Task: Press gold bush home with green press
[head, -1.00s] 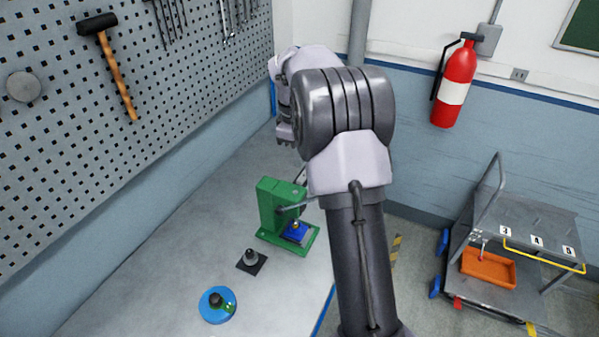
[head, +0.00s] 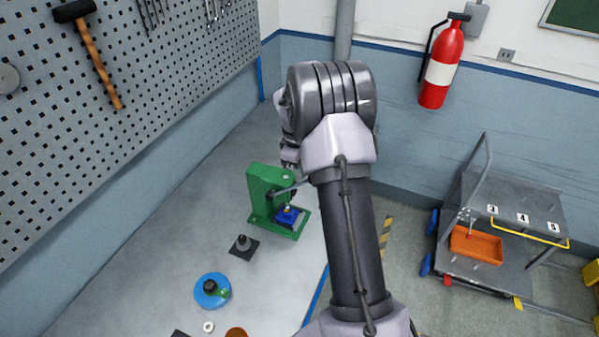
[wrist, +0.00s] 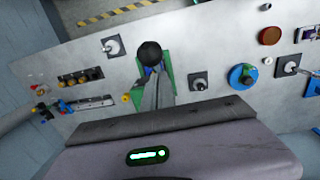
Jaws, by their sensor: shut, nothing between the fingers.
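The green press (head: 266,188) stands on the bench with a grey lever (head: 284,190) at its side. A blue block (head: 290,217) sits on its base, with a small gold bush (head: 288,209) on top; how deep the bush sits is too small to tell. In the wrist view, a round black knob (wrist: 150,53) stands before the green press (wrist: 167,82), hiding the bush. My gripper (wrist: 151,88) is shut and empty, above the press near the knob; I cannot tell whether they touch. In the head view my arm largely hides the gripper.
A grey post on a dark plate (head: 243,247) and a blue round base (head: 212,291) stand nearer on the bench. A pegboard wall (head: 120,130) rises at left. A trolley with an orange tray (head: 476,245) stands at right. Bench between them is clear.

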